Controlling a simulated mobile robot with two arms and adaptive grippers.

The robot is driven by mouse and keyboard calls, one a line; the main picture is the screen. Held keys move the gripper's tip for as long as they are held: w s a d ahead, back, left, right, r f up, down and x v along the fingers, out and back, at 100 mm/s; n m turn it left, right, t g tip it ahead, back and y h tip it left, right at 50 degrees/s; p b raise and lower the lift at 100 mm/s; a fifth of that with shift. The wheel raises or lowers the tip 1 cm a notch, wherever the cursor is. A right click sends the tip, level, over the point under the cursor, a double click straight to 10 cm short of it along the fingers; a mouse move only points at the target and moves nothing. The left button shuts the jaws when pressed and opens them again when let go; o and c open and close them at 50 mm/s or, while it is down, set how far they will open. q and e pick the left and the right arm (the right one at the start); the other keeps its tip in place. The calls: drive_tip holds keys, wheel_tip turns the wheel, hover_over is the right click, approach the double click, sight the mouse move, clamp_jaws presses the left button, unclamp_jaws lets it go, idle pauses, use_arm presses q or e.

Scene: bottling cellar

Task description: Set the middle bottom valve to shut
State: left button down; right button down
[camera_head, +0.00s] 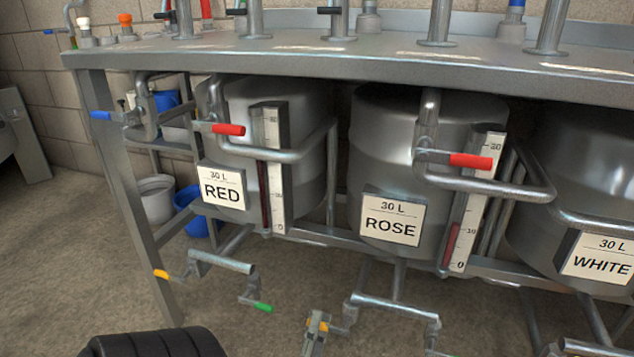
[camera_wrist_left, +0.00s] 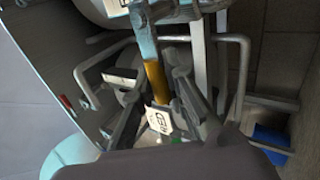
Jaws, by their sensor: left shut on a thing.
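The middle bottom valve has a yellow handle (camera_head: 325,326) at the left end of the pipe under the ROSE tank (camera_head: 378,135). My left gripper (camera_head: 316,324) is at this handle, low in the head view, and partly covers it. In the left wrist view the yellow handle (camera_wrist_left: 157,82) lies between the two fingers of my left gripper (camera_wrist_left: 158,90), which is shut on it. The handle's exact angle to the pipe is hard to tell. My right gripper is not in view.
The RED tank's bottom pipe has a yellow handle (camera_head: 161,274) and a green handle (camera_head: 263,308). Red handles (camera_head: 470,161) sit higher, beside the gauges. The steel table (camera_head: 340,50) overhangs the tanks. A WHITE tank (camera_head: 580,150) stands right.

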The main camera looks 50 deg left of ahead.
use_arm(q)
drive_tip(key=shift+d, duration=0.1)
drive_tip(key=c, duration=1.6)
unclamp_jaws()
wheel_tip(320, 180, up, 10)
drive_tip(key=shift+r, duration=0.1)
drive_tip(key=shift+c, duration=0.2)
